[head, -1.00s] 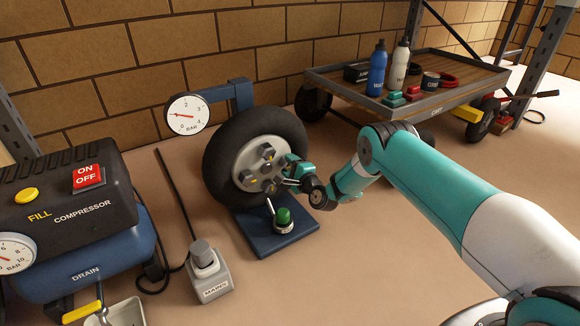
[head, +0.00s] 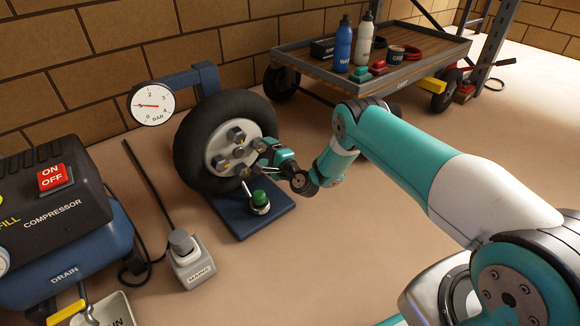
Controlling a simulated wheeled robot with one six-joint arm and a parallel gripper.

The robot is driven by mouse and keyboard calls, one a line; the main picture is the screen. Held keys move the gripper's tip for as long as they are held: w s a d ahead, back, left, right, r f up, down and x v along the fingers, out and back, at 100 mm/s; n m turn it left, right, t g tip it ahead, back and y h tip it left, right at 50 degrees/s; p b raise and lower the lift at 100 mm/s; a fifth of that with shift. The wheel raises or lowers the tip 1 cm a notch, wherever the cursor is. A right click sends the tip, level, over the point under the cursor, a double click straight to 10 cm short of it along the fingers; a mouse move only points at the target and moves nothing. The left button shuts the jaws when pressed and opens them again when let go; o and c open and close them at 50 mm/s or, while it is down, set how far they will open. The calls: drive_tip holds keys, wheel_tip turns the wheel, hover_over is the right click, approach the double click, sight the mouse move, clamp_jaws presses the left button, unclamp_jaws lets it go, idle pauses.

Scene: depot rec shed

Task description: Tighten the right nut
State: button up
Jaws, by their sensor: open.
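A black-tyred wheel (head: 188,147) stands upright on a blue base plate (head: 262,222), with a pale hub carrying several grey nuts. The top nut (head: 236,133), left nut (head: 219,161) and bottom nut (head: 241,170) show. The right nut (head: 257,145) is partly hidden by my gripper (head: 261,160). My gripper is open, its fingers pointing at the hub's right side, close to the right nut. I cannot tell whether they touch it or stand around it.
A green-capped lever switch (head: 260,201) stands on the base plate below my gripper. A gauge (head: 152,104) is at upper left. The compressor (head: 65,215) and mains box (head: 192,263) are left. A loaded cart (head: 440,72) stands behind. Floor at front is clear.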

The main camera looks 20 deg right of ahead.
drive_tip(key=p+v, duration=1.4)
drive_tip(key=p, duration=0.1)
